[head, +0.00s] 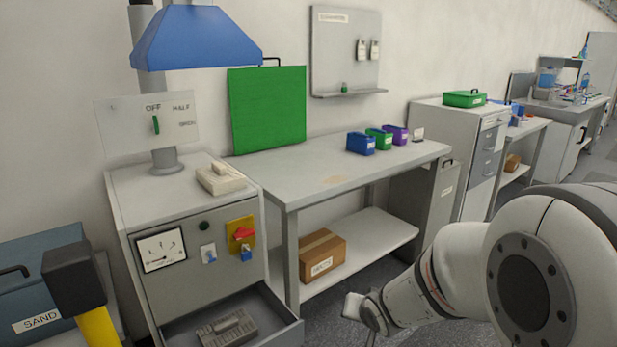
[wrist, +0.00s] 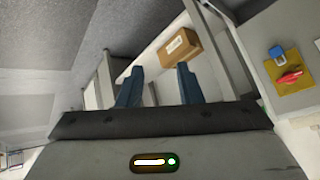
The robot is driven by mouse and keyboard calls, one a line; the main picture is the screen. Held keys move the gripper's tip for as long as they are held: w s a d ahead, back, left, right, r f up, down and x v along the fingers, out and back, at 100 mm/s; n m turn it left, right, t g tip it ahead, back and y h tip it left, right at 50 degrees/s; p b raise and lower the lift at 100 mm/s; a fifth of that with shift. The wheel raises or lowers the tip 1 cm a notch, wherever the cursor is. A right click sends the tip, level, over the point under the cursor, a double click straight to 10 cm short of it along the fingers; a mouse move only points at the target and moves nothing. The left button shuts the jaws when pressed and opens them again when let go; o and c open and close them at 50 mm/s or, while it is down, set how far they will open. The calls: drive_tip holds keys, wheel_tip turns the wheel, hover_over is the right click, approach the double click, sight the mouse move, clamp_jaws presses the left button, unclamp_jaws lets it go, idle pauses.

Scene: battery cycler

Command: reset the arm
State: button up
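My arm (head: 470,270) reaches in from the right edge of the head view, bent low in front of the workbench. The gripper fingers are not clearly seen in that view. In the wrist view my gripper (wrist: 158,85) shows two dark blue fingers standing apart with nothing between them. The gripper is open and empty. Beyond the fingers lie the bench's lower shelf and the grey floor.
A grey cabinet (head: 185,255) has an open drawer (head: 285,325) at lower left. The workbench (head: 310,180) carries several small bins at its right. A cardboard box (head: 322,255) sits on its lower shelf. A yellow-handled hammer (head: 75,285) stands at left.

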drive_tip(key=s+d+r+n+g+p, duration=0.2)
drive_tip(key=s+r+g+p, duration=0.3)
drive_tip(key=s+r+p, duration=0.5)
drive_tip(key=s+d+r, duration=0.1)
drive_tip(key=s+r, duration=0.8)
drive_tip(key=r, duration=0.1)
drive_tip(key=shift+s+n+g+h, duration=0.2)
drive_tip(key=shift+n+g+h, duration=0.1)
drive_tip(key=shift+h, duration=0.1)
